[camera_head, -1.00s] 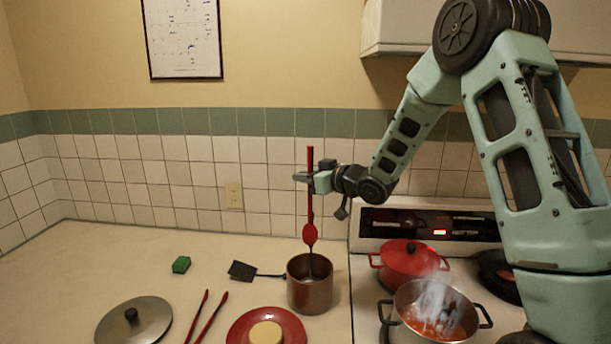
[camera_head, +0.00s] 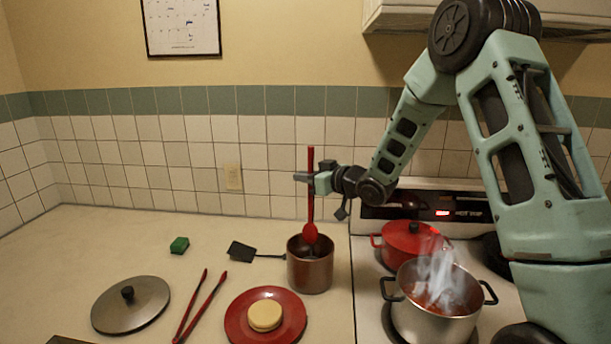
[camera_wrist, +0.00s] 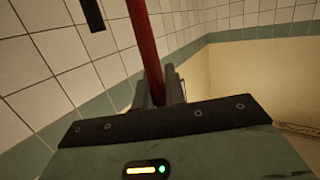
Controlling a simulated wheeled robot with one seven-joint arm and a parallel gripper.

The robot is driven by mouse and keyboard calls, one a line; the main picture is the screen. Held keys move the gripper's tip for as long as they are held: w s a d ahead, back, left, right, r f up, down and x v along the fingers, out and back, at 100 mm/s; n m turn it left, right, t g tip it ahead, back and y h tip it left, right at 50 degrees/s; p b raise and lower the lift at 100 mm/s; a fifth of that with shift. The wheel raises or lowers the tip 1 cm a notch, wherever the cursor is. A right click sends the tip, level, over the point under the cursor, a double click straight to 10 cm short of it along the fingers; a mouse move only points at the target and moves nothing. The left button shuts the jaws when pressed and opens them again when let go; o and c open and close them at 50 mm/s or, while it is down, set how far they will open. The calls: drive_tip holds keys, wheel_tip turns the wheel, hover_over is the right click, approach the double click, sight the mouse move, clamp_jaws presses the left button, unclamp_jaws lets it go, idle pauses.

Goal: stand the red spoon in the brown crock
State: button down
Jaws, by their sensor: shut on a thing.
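The red spoon (camera_head: 310,232) hangs upright, bowl down, with its handle in my gripper (camera_head: 311,178). My gripper is shut on the handle. The spoon's bowl is at the mouth of the brown crock (camera_head: 310,275), in front of its far rim in the head view; I cannot tell whether its tip is below the rim. The crock stands upright on the counter, left of the stove. In the wrist view the red handle (camera_wrist: 148,50) runs between the fingers of my gripper (camera_wrist: 160,92).
A black spatula (camera_head: 243,251) lies just left of the crock. A red plate (camera_head: 235,320) with a pale round item, red tongs (camera_head: 200,308), a lid (camera_head: 131,305) and a green sponge (camera_head: 180,245) lie further left. A steaming pot (camera_head: 437,318) and red pot (camera_head: 410,243) stand right.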

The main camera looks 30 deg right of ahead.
wheel_tip(320, 180, down, 7)
drive_tip(key=b, duration=0.5)
drive_tip(key=shift+f+b, duration=0.15)
drive_tip(key=shift+b, duration=0.15)
drive_tip(key=c, duration=1.4)
unclamp_jaws()
drive_tip(key=shift+o, duration=0.2)
drive_tip(key=b+v, duration=0.4)
drive_tip(key=v, duration=1.3)
drive_tip(key=shift+s, duration=0.2)
drive_tip(key=shift+d, duration=0.1)
